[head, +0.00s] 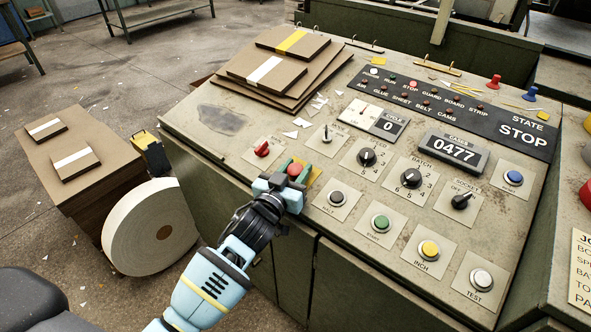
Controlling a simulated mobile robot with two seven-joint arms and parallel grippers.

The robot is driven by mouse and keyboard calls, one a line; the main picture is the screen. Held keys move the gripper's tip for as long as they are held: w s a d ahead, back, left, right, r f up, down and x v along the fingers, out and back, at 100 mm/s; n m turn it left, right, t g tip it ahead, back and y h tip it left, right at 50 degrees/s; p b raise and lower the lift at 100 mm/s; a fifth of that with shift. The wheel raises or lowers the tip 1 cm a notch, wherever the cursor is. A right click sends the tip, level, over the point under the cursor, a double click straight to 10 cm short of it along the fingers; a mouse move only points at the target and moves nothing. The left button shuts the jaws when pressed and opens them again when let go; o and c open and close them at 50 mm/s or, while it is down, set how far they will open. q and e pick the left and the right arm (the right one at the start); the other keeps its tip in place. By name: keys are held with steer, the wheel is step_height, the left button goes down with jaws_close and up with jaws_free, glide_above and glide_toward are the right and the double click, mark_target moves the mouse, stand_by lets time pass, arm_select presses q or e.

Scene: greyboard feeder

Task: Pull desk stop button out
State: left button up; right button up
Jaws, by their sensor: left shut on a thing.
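The desk stop button (294,169) is a red button on a yellow plate (314,176) near the front left edge of the control desk. My left gripper (286,181) is at the button, with its fingers shut on it. The gripper covers the lower part of the button and much of the plate, so I cannot tell how far the button stands out. The state sign (523,133) on the desk reads STOP. My right gripper is out of view.
A red switch (262,149) sits left of the button, and the halt button (337,198) to its right. Dials and more buttons cover the desk (220,165). Stacked boards (285,65) lie at its back left. A white roll (150,228) stands on the floor at left.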

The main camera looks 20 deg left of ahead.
arm_select(q)
jaws_close()
steer(key=shift+s+r+p, duration=0.1)
steer(key=shift+r+p, duration=0.6)
steer(key=shift+p, duration=0.1)
steer(key=o, duration=1)
jaws_free()
steer(key=shift+f, duration=0.1)
steer(key=shift+s+a, duration=0.1)
